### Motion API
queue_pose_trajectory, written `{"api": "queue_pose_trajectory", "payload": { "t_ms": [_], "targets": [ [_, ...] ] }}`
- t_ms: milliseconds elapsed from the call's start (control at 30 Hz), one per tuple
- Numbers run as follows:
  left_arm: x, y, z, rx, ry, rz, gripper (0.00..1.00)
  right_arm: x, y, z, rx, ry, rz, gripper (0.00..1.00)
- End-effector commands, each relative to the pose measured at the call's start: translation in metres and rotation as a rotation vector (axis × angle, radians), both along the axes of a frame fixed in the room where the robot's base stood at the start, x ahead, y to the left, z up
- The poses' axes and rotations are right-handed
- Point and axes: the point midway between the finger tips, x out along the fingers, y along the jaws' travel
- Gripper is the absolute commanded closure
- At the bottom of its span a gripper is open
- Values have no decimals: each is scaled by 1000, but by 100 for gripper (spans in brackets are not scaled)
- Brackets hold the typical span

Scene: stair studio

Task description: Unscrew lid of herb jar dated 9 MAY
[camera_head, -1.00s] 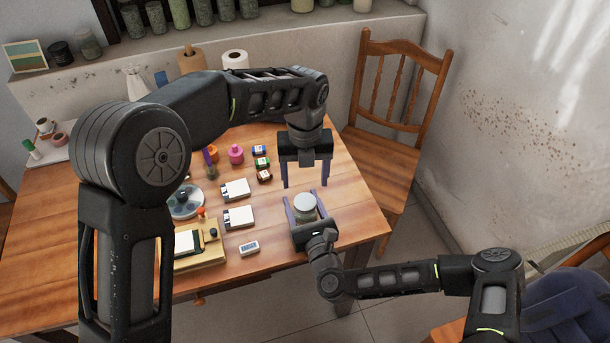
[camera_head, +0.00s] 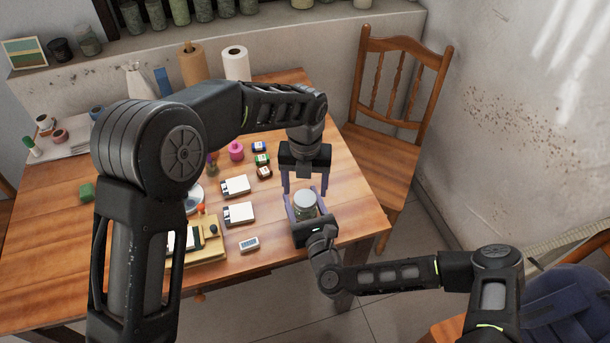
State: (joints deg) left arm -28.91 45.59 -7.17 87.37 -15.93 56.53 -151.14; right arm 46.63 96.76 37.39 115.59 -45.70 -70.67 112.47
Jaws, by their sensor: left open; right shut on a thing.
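A small glass jar (camera_head: 305,211) with a pale round lid (camera_head: 304,197) stands near the right edge of the wooden table. My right gripper (camera_head: 305,206) is shut on the jar's body from the near side. My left gripper (camera_head: 304,187) points down just above and behind the lid. Its fingers are spread to either side, open and empty. I cannot tell whether its fingertips touch the lid. No date can be read on the jar.
White boxes (camera_head: 239,214), small ink bottles (camera_head: 263,160), a pink bottle (camera_head: 236,151) and a small digital device (camera_head: 249,244) lie left of the jar. A wooden chair (camera_head: 383,165) stands behind the table's right side. Several jars (camera_head: 205,10) line the shelf.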

Motion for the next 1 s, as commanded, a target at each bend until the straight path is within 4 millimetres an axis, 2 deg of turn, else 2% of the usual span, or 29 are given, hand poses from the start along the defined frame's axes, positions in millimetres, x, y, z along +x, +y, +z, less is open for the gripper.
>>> {"api": "queue_pose_trajectory", "payload": {
  "t_ms": [100, 233, 567, 1000],
  "targets": [
    [-1, 0, -18, 1, 3, -1, 31, 0, 0, 0, 0, 0, 0, 100],
    [0, 0, -29, 0, 1, 0, 31, 0, 0, 0, 0, 0, 0, 100],
    [0, 0, -33, -1, -1, 1, 31, 0, 0, 0, 0, 0, 0, 100],
    [0, 0, -33, -1, -1, 1, 66, 0, 0, 0, 0, 0, 0, 100]
  ]
}}
